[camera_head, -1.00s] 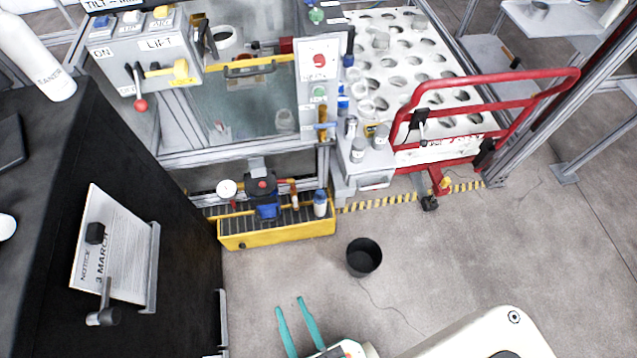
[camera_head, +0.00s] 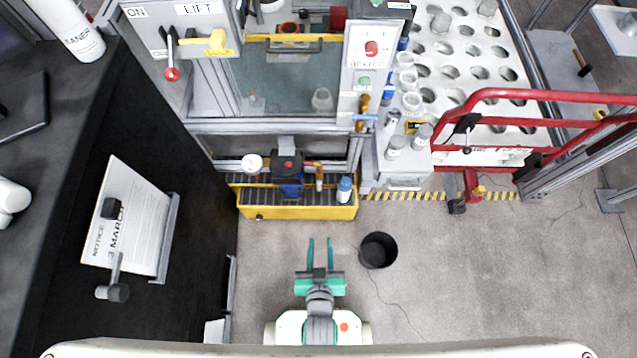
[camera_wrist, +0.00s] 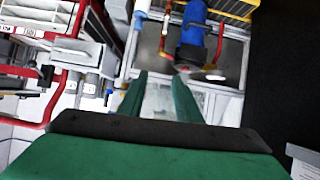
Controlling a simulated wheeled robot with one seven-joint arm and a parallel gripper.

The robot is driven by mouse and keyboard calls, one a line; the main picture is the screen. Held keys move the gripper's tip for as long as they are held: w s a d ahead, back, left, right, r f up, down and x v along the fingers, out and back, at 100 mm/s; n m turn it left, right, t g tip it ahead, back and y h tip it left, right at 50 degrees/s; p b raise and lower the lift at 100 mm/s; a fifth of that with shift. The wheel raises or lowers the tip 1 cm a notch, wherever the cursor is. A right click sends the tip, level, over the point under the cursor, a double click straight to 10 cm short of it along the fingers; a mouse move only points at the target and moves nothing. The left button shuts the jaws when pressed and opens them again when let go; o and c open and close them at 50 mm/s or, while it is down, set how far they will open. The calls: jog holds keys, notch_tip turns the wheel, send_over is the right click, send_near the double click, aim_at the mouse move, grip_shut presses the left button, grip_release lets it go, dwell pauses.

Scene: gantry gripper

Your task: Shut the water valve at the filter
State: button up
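My gripper (camera_head: 320,250) is open and empty, its two teal fingers apart and pointing at the yellow-edged tray (camera_head: 300,212), with a gap of bare floor between. In the tray stand a black and blue unit with a red top (camera_head: 289,178), a white round gauge (camera_head: 252,162), reddish pipe with a brass-coloured part (camera_head: 319,178) and a white bottle-like body with a blue cap (camera_head: 344,189). A blue lever (camera_head: 365,117) crosses an orange-brown upright part on the post. I cannot tell for sure which part is the filter's water valve. The wrist view shows a blue cylinder (camera_wrist: 192,32) beyond my open fingers.
A black bucket (camera_head: 378,251) stands on the floor right of my gripper. A dark cabinet with a notice (camera_head: 130,217) stands at the left. A red rail (camera_head: 550,95) and perforated white table (camera_head: 465,60) are at the right. The floor before the tray is clear.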

jog(key=w+f+g, duration=0.3)
jog(key=w+f, duration=0.9)
jog(key=f, duration=0.1)
jog(key=n+g+y, duration=0.1)
jog(key=n+g, duration=0.1)
jog(key=g, duration=0.3)
send_near(320, 184)
jog(key=f, duration=0.2)
jog(key=shift+t, duration=0.3)
jog(key=shift+x, duration=5.2)
jog(key=shift+w+a+r, duration=0.1)
jog(key=shift+w+a, duration=0.05)
grip_shut()
